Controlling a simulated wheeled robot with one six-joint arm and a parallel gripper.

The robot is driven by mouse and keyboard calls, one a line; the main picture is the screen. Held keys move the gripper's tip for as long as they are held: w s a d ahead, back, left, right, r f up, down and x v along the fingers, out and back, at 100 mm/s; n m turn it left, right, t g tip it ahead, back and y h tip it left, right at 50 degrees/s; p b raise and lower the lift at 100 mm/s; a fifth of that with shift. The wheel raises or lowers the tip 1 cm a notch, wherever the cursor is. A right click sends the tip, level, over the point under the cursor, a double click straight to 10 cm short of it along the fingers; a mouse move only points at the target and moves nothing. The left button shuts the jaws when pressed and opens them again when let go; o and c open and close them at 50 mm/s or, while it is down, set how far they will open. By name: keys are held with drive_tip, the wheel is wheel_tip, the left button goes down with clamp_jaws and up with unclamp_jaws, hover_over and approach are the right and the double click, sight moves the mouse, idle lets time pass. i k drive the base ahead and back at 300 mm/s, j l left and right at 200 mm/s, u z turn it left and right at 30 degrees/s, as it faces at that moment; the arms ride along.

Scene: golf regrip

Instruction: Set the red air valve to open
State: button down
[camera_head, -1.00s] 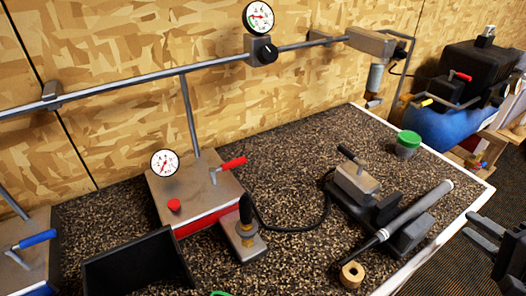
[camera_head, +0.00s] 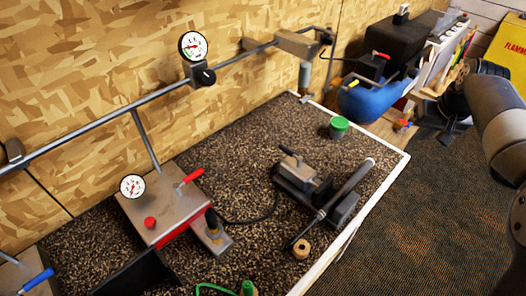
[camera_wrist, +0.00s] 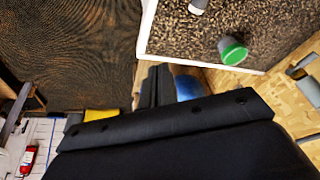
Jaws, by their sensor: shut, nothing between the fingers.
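A red-handled lever valve (camera_head: 190,178) stands on a grey metal box at the left of the bench in the head view. Another red-handled lever (camera_head: 381,55) sits on the black unit above the blue tank (camera_head: 362,102) at the back right. My gripper (camera_wrist: 158,78) shows in the wrist view as two dark fingers side by side, shut and empty. In the head view it (camera_head: 436,122) hangs at the right, beyond the bench edge and near the tank, apart from both levers. The fingers partly hide the tank in the wrist view.
The speckled bench (camera_head: 110,225) carries a clamp (camera_head: 305,178), a shaft (camera_head: 347,188), a green-lidded pot (camera_head: 338,127) and a brass ring (camera_head: 301,249). A gauge (camera_head: 192,45) is on the wall pipe. The floor (camera_head: 400,220) right of the bench is clear.

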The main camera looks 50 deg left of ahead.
sight(176, 186)
drive_tip(key=i+u, duration=0.15)
drive_tip(key=u, duration=1.75)
